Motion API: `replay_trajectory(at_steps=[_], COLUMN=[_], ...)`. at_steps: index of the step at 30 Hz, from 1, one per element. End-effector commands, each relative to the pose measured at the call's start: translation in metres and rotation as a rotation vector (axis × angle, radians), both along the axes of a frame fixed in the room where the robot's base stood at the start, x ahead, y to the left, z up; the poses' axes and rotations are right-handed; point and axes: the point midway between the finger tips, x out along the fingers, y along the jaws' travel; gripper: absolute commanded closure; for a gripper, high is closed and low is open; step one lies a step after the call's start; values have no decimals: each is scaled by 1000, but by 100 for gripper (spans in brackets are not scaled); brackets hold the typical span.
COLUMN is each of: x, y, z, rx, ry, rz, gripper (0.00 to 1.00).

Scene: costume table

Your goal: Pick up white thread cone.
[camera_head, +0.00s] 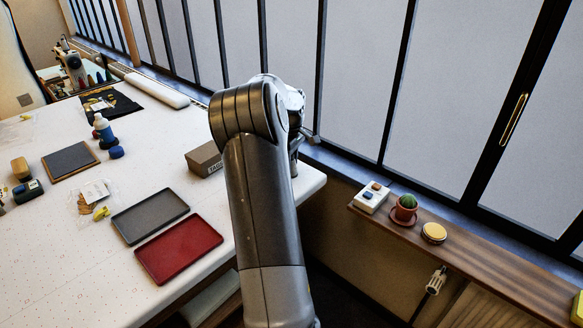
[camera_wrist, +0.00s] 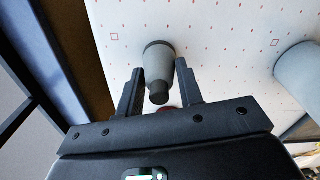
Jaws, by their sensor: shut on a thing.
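In the wrist view, my gripper (camera_wrist: 160,90) has its two dark fingers on either side of a tapered, cone-like thing, which I take for the white thread cone (camera_wrist: 159,62). It looks grey in the shade, with a dark band at its far end and a dark, narrow near end. The fingers are shut on it. The dotted white tabletop lies behind it; I cannot tell whether the cone touches it. In the head view, my arm hides the cone and most of my gripper, near the table's right end.
A brown box (camera_head: 205,159), a grey tray (camera_head: 150,215) and a red tray (camera_head: 180,250) are left of my arm. A white roll (camera_head: 157,89) lies farther back. Windows run behind the table. A wooden ledge (camera_head: 480,262) at right holds a potted cactus (camera_head: 406,207).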

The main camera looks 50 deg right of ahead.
Motion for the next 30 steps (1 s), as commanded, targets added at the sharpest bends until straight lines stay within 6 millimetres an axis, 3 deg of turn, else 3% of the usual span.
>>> replay_trajectory(at_steps=[3,13,21,30], x=[0,0,0,-66], y=[0,0,-1,-19], z=[0,5,41,82], rx=[0,-1,-2,-1], ry=[0,-1,-3,-3], rz=[0,0,0,-3], gripper=[89,89,89,89])
